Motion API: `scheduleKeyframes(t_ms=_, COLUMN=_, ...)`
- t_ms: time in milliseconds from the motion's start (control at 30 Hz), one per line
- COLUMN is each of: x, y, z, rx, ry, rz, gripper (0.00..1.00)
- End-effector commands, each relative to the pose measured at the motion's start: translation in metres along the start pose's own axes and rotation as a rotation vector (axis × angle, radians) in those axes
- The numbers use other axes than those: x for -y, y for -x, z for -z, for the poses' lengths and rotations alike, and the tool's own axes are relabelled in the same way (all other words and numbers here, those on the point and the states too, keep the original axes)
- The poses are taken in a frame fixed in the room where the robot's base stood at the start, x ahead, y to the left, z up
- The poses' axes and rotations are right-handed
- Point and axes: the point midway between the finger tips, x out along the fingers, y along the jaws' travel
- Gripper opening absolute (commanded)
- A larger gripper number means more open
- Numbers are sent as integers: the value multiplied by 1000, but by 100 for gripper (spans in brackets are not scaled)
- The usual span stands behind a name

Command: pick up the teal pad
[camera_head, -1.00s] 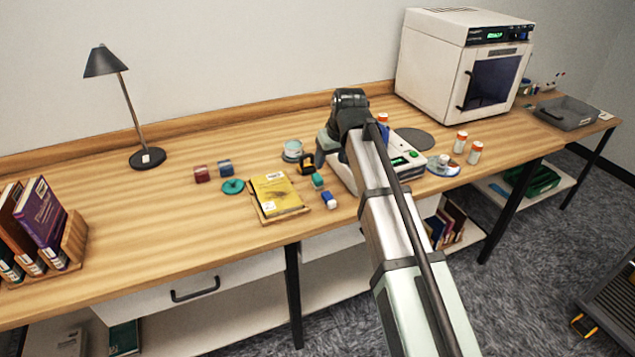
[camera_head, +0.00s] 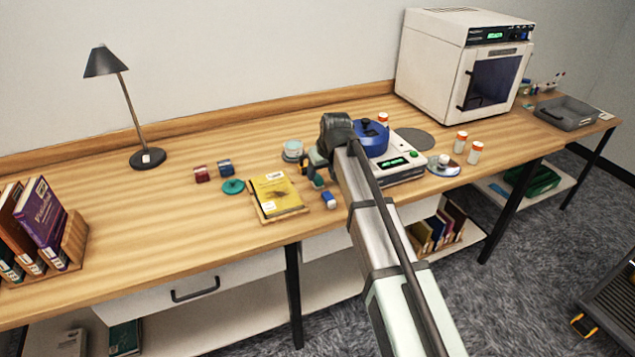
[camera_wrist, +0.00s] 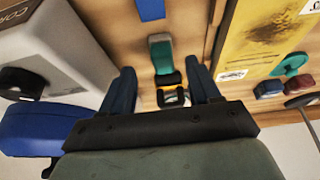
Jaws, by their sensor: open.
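A small teal block-like pad (camera_wrist: 162,56) lies on the wooden bench in the wrist view, just beyond my fingertips and roughly in line with the gap between them. My gripper (camera_wrist: 162,82) is open and empty, with one dark blue finger on each side of the gap. In the head view my gripper (camera_head: 313,166) is low over the bench, right of the yellow book. A round teal disc (camera_head: 232,187) lies left of the book.
A yellow book (camera_head: 275,193) on a wooden holder stands close on one side. A blue block (camera_head: 329,200) lies in front. A white device (camera_head: 400,168) with a blue pot (camera_head: 371,138) stands right of my gripper. The bench's left middle is clear.

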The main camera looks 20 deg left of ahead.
Motion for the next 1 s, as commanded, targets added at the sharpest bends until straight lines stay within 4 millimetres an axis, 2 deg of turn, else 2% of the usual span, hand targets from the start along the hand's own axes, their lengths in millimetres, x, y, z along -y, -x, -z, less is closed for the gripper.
scheduleKeyframes(t_ms=233, x=3, y=-28, z=9, rx=2, ry=0, rz=0, gripper=62)
scheduleKeyframes(t_ms=400, x=3, y=-46, z=8, rx=1, ry=0, rz=0, gripper=62)
scheduleKeyframes(t_ms=667, x=3, y=-48, z=7, rx=0, ry=0, rz=0, gripper=62)
scheduleKeyframes(t_ms=1000, x=3, y=-48, z=7, rx=0, ry=0, rz=0, gripper=29)
